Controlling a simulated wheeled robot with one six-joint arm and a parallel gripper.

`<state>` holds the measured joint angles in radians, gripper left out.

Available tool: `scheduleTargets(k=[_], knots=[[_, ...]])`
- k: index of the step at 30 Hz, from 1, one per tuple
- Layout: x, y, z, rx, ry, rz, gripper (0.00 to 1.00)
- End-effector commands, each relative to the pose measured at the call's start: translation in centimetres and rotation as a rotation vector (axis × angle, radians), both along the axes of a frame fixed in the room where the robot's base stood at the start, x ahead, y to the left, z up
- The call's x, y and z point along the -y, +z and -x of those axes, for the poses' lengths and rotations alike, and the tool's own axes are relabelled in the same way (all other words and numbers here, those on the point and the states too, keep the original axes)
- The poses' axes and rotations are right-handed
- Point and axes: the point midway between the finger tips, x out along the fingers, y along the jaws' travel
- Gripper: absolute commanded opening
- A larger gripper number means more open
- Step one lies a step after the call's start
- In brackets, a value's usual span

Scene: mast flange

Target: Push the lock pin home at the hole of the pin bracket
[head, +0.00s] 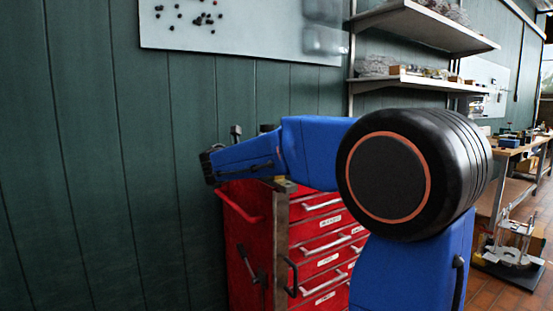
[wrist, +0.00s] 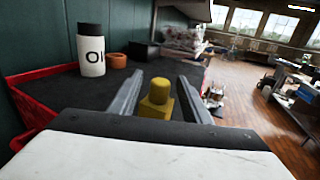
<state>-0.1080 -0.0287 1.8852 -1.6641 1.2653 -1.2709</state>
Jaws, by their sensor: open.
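In the wrist view, my gripper (wrist: 159,80) is open, with one grey finger on each side of a yellow stepped piece (wrist: 157,98). The piece has a narrow top on a wider block. Gaps show between it and both fingers; my gripper's black body hides its lower end. I cannot tell whether it is the lock pin or part of the bracket. No hole can be made out. In the head view, my blue arm reaches left over a red drawer cabinet (head: 243,245), and I cannot make out the fingers there.
In the wrist view, a white bottle with a black cap (wrist: 91,52) and an orange-brown ring (wrist: 118,60) stand on the dark cabinet top (wrist: 62,92), left of my fingers. A black box (wrist: 144,50) is farther back. The green wall (head: 90,180) runs close behind the cabinet.

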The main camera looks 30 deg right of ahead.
Motion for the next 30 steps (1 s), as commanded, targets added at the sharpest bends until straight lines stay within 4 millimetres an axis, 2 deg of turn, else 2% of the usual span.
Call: scheduleTargets(k=[9,17,18,23,24,30], knots=[[3.7,0.0,-1.5,0.000,-0.003,-0.001,0.44],[4.1,0.1,-1.8,0.000,0.000,-0.001,0.44],[4.1,0.1,-1.8,0.000,0.000,-0.001,0.41],[4.1,0.1,-1.8,0.000,0.000,-0.001,0.03],[4.1,0.1,-1.8,0.000,0.000,-0.001,0.00],[4.1,0.1,-1.8,0.000,0.000,0.000,0.00]])
